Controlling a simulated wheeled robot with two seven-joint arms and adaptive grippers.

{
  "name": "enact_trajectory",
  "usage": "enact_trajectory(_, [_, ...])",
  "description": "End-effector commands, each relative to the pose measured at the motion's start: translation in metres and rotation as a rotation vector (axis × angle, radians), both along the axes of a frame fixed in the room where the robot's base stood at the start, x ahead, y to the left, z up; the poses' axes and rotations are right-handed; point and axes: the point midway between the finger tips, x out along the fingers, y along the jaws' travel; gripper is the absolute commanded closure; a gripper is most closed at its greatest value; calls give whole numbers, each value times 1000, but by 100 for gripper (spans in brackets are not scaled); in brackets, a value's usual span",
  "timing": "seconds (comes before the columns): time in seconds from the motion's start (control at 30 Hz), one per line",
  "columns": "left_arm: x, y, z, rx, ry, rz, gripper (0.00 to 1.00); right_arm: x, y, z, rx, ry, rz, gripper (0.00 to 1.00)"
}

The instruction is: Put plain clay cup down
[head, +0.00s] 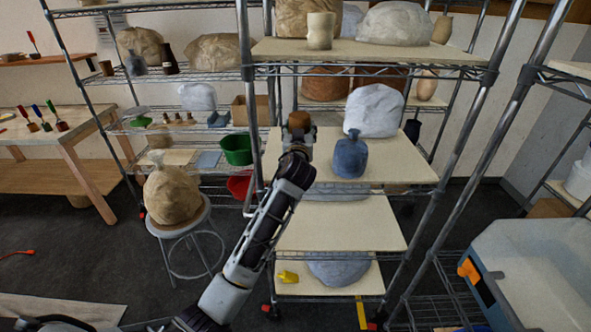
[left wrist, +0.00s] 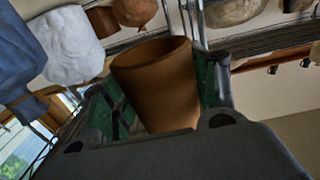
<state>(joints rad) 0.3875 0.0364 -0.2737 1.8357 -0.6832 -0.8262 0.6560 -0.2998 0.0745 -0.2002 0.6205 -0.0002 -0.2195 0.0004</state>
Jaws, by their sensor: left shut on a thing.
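A plain brown clay cup (head: 299,121) is held by my left gripper (head: 299,133), at the left part of the middle shelf board (head: 402,162) in the head view. In the left wrist view the cup (left wrist: 158,80) shows large, with its open mouth facing the upper part of the picture. The green-padded fingers of the left gripper (left wrist: 168,92) are shut on its sides. The gripper and arm hide the cup's lower part in the head view, so I cannot tell whether its base touches the board. My right gripper is not in view.
A pale cup (head: 320,31) stands on the upper board. Metal shelf posts (head: 450,150) rise on the right. The board's front left is bare.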

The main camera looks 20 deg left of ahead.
Motion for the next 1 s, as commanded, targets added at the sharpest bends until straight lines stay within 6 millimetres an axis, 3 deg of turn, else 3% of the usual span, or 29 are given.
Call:
enact_trajectory(0.23, [-2,6,-9,-2,-1,32,72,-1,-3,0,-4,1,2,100])
enact_trajectory(0.77, [-2,7,-11,-1,-2,35,72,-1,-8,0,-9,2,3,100])
enact_trajectory(1.0, [-2,7,-33,2,1,35,72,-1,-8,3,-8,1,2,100])
